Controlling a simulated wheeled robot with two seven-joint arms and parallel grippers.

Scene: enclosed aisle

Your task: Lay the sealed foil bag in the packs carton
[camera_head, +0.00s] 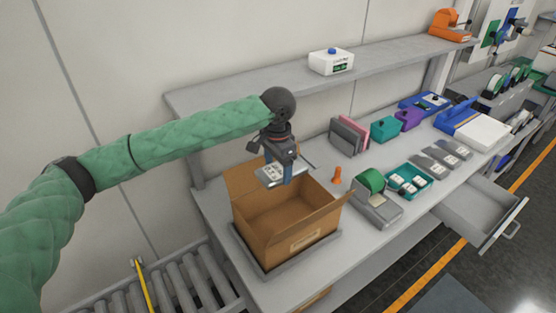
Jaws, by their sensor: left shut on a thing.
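My left gripper (281,170) reaches in from the left and points down, with its jaws shut on the silvery foil bag (267,178). The bag has a pale printed label and hangs above the packs carton's back part, near the upper rim. The packs carton (300,232) is an open brown cardboard box with its flaps up and a small label on its front. The visible part of its inside looks empty. My right gripper is out of view.
The carton stands on a grey tray (268,267) at the bench's left end. To its right are an orange cone-like piece (337,175), a grey device with a green roll (377,207) and a teal tray (426,182) of small packs. A shelf (225,94) runs behind; a drawer (486,222) stands open.

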